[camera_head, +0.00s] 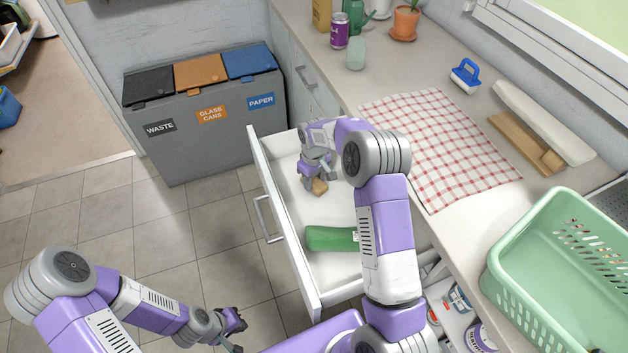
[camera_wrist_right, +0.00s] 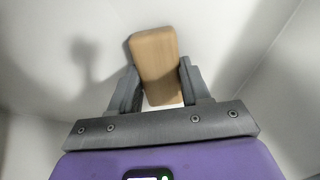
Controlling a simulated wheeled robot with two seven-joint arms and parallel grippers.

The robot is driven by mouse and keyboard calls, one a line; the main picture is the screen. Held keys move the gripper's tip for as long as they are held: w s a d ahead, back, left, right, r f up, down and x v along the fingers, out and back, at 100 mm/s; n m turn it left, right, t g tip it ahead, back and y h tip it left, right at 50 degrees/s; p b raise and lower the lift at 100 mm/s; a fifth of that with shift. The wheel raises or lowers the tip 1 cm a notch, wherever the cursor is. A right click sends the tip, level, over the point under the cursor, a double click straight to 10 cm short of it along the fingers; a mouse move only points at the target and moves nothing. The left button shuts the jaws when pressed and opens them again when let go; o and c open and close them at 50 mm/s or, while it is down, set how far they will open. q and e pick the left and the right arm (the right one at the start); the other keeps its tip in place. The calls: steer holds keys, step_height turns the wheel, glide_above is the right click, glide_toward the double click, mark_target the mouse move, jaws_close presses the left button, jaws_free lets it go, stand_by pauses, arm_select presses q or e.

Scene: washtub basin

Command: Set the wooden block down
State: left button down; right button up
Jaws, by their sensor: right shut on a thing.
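The wooden block (camera_head: 319,187) is small and light brown, inside the open white drawer (camera_head: 274,187). In the right wrist view the block (camera_wrist_right: 155,62) stands between the two grey fingers, its far end extending past the fingertips. My right gripper (camera_head: 318,178) is shut on it, low in the drawer's far part. I cannot tell whether the block touches the drawer bottom. The right gripper also shows in the right wrist view (camera_wrist_right: 160,82). My left gripper (camera_head: 238,334) is empty over the floor at the bottom, its fingers apart.
A green object (camera_head: 331,238) lies in the drawer's near part. The drawer walls stand close around my right gripper. Waste bins (camera_head: 205,130) stand beyond the drawer.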

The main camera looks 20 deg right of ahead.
mark_target(314, 181)
steer(key=o, duration=1)
steer(key=shift+f, duration=0.1)
steer(key=shift+o, duration=0.2)
step_height(314, 181, up, 12)
steer(key=p, duration=0.3)
